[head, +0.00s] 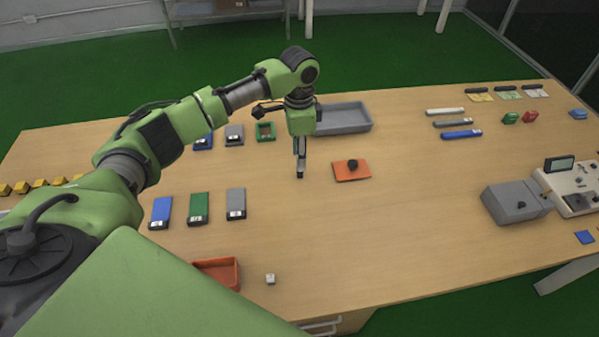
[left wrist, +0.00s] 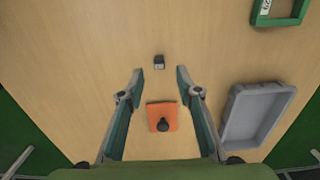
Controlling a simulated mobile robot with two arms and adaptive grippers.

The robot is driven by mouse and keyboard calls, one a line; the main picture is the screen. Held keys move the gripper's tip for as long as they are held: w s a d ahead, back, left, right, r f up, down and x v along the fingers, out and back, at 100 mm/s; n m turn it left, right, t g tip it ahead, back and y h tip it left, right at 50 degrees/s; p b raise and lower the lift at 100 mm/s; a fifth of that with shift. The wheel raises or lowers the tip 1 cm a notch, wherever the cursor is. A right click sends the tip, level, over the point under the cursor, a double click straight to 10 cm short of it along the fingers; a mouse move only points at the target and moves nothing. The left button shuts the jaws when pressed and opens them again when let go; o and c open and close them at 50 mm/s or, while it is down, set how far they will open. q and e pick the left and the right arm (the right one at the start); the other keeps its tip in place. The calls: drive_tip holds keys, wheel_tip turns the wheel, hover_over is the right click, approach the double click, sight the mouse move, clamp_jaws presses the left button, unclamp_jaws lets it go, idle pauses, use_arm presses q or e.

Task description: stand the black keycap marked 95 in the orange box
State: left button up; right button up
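My left gripper (head: 300,168) points down over the middle of the table. In the left wrist view its fingers (left wrist: 160,74) are spread with a wide gap and nothing between the pads. A small dark keycap (left wrist: 159,62) with a paler face lies on the table just beyond the fingertips, roughly centred between them. Its marking is too small to read. In the head view the gripper largely hides it. An orange open box (head: 235,272) is at the table's front edge, partly covered by my own body. My right gripper is not in view.
An orange plate with a black knob (head: 366,172) lies right of the gripper, also in the wrist view (left wrist: 153,122). A grey tray (head: 345,127) and green frame (head: 258,132) are behind. A pale small cube (head: 270,279) sits beside the orange box. The front middle is clear.

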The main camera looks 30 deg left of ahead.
sight(300, 173)
use_arm(q)
wheel_tip(300, 173, down, 6)
drive_tip(key=shift+d+r+p, duration=0.1)
drive_tip(key=shift+r+p, duration=0.05)
drive_tip(key=shift+p, duration=0.2)
drive_tip(key=shift+c, duration=0.4)
drive_tip(key=c, duration=0.8)
